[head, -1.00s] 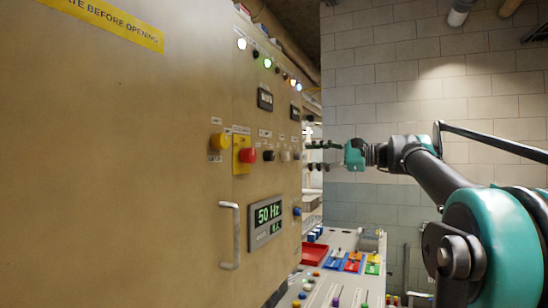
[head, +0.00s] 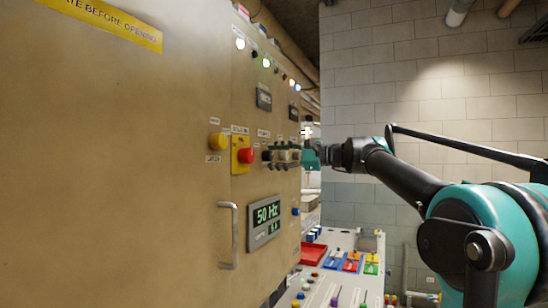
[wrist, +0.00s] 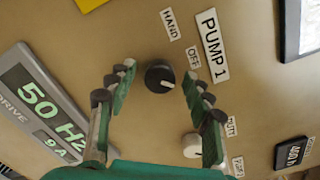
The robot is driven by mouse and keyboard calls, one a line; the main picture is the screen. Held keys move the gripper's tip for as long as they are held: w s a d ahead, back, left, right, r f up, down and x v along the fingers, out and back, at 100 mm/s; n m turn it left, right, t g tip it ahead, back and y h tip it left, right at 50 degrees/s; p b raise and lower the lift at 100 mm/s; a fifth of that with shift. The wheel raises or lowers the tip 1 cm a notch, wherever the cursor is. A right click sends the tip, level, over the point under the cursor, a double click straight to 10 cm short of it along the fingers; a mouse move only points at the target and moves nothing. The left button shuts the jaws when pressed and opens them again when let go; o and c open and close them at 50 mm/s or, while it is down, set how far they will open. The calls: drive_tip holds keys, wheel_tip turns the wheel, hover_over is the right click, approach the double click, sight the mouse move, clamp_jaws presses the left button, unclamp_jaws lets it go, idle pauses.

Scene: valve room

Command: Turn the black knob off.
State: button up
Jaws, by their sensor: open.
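The black knob (wrist: 159,75) is round, with a small white mark toward its lower right edge in the wrist view. It sits on the beige panel beside the labels HAND (wrist: 169,24), OFF (wrist: 193,57) and PUMP 1 (wrist: 212,44). My gripper (wrist: 157,72) is open, its fingertips on either side of the knob in the wrist view; I cannot tell whether they touch it. In the head view my gripper (head: 280,155) is at the panel face, right of the red button, and its fingers largely hide the knob. Part of the label row is hidden behind the right finger.
A white knob (wrist: 193,147) is close to my right finger. A red button (head: 246,156) on a yellow plate and a yellow button (head: 217,140) are to the left. A 50 Hz display (head: 265,222) and a handle (head: 228,235) are below. Free room lies to the right.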

drive_tip(key=shift+c, duration=0.2)
drive_tip(key=c, duration=1.1)
drive_tip(key=shift+n, duration=0.4)
drive_tip(key=n, duration=0.3)
drive_tip(key=shift+n, duration=2.4)
drive_tip(key=o, duration=1.1)
